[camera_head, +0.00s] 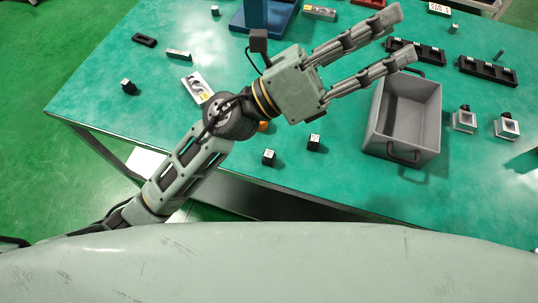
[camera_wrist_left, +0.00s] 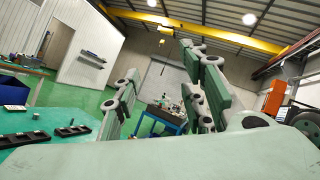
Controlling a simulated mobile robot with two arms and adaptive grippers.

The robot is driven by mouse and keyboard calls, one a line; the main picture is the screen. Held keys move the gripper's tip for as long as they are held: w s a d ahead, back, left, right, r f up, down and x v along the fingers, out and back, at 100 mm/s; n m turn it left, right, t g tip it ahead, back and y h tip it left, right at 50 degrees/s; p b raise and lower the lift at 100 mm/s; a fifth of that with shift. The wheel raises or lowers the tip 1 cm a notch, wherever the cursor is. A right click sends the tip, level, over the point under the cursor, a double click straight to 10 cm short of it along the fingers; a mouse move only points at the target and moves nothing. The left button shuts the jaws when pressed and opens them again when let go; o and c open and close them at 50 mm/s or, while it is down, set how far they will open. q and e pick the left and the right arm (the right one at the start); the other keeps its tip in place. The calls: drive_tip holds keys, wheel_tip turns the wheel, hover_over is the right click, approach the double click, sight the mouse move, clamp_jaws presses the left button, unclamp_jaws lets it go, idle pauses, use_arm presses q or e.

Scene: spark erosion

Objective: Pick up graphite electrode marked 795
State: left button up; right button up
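Several small dark blocks with white labels, which look like graphite electrodes, stand on the green table (camera_head: 228,68). One block (camera_head: 269,157) and another block (camera_head: 314,141) are near the front edge, below my left gripper in the head view. A third block (camera_head: 128,86) is at the left. The markings are too small to read, so I cannot tell which is 795. My left gripper (camera_head: 403,33) is open and empty, raised above the table, its fingers spread and pointing to the upper right. Its open fingers also show in the left wrist view (camera_wrist_left: 160,82). My right gripper is not in view.
A grey handled bin (camera_head: 378,146) stands right of the front blocks. Metal holders (camera_head: 464,121) are further right. Black slotted racks (camera_head: 487,71) lie behind. A blue stand (camera_head: 264,18) is at the back. My left forearm hides part of the table.

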use_arm(q)
drive_tip(key=s+d+f+m+g+y, duration=0.2)
drive_tip(key=s+d+f+m+g, duration=0.15)
drive_tip(key=m+g, duration=0.35)
drive_tip(key=m+t+y, duration=0.2)
drive_tip(key=m+y, duration=1.3)
drive_tip(key=y, duration=0.6)
hover_over(273, 152)
drive_tip(key=f, duration=2.6)
drive_tip(key=shift+w+f, duration=0.35)
drive_tip(key=shift+w, duration=0.05)
drive_tip(key=shift+w+a+f, duration=0.1)
drive_tip(key=shift+a+f, duration=0.1)
drive_tip(key=shift+f, duration=0.1)
drive_tip(key=f+p, duration=0.1)
drive_tip(key=f, duration=0.3)
drive_tip(key=s+f+p, duration=0.1)
drive_tip(key=f, duration=0.1)
drive_tip(key=shift+d+p, duration=0.15)
drive_tip(key=shift+p, duration=0.15)
drive_tip(key=shift+w+f, duration=0.1)
drive_tip(key=shift+f, duration=0.45)
clamp_jaws()
